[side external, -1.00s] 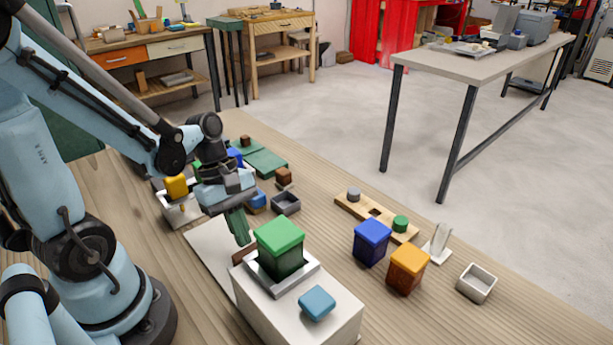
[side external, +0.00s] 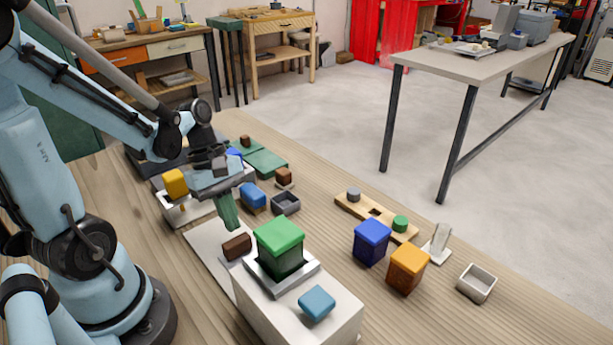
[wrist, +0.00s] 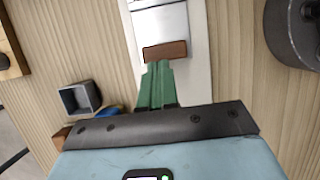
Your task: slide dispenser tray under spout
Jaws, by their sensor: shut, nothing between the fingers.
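A white box-shaped dispenser (side external: 331,318) stands on a flat white base (side external: 205,240). It carries a green-lidded container (side external: 280,247) in a grey frame and a light blue block (side external: 317,303) on top. A small brown block (side external: 236,246) is at the side of the dispenser facing my gripper, and it also shows in the wrist view (wrist: 165,50). It may be the front of the tray; I cannot tell. My gripper (side external: 233,228) has green fingers, shut and empty, just up-left of the brown block. In the wrist view the fingertips (wrist: 158,64) point at it. The spout is not clearly visible.
A dark blue container (side external: 371,242) and an orange container (side external: 407,269) stand to the right, with a wooden peg board (side external: 375,214) behind them. An open grey box (side external: 477,283) sits at far right. A yellow block (side external: 175,184) and other parts lie behind my gripper.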

